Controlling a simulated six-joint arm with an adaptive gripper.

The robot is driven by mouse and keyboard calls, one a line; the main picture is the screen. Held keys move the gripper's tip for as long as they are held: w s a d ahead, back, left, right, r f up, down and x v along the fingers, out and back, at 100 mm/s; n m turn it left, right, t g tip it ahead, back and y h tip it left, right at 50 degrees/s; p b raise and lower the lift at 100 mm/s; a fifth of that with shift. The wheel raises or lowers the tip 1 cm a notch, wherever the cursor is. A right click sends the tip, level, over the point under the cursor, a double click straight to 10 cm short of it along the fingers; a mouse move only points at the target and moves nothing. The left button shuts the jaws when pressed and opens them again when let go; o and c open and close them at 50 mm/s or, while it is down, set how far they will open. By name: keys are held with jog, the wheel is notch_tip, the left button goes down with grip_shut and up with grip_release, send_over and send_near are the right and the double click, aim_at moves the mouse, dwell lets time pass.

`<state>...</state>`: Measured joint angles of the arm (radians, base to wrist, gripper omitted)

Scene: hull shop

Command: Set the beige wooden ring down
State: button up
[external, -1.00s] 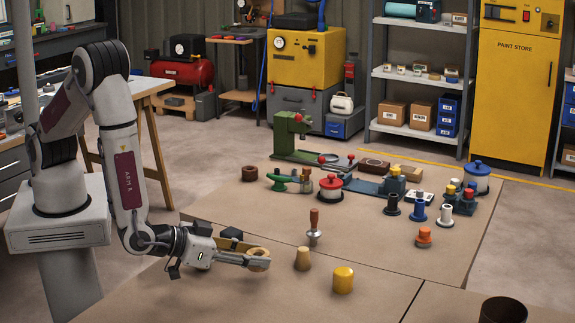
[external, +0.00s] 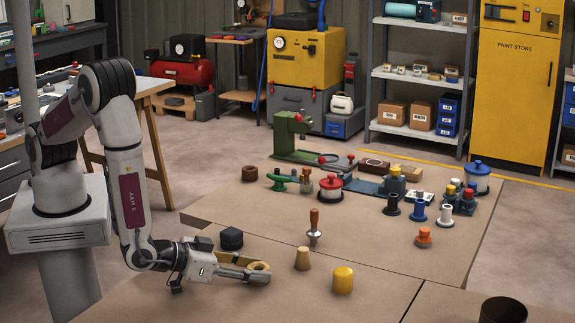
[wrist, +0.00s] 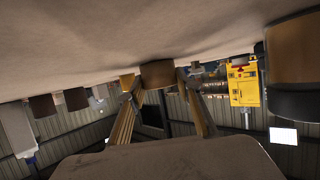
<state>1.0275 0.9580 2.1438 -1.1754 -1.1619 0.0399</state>
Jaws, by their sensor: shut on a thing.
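The beige wooden ring (external: 260,266) is at the end of my gripper (external: 262,273), low over the front left of the brown board. My gripper is shut on it. In the wrist view the ring (wrist: 157,75) sits between the two fingertips (wrist: 157,82), against the edge of the brown surface, which fills the top of that picture. I cannot tell for sure whether the ring touches the surface. The near finger hides part of the ring in the external view.
A black piece (external: 231,238) stands just behind my gripper. To the right are a tan tapered plug (external: 303,258), a yellow cylinder (external: 343,279) and a wooden-handled tool (external: 314,227). The board (external: 215,292) is bare in front of the gripper.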

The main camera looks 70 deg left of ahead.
jog(key=shift+f, duration=0.3)
jog(key=shift+s+a+f, duration=0.1)
jog(key=shift+f, duration=0.15)
jog(key=o, duration=1.1)
jog(key=shift+r, duration=0.15)
jog(key=shift+r, duration=0.4)
jog(key=v, duration=1.2)
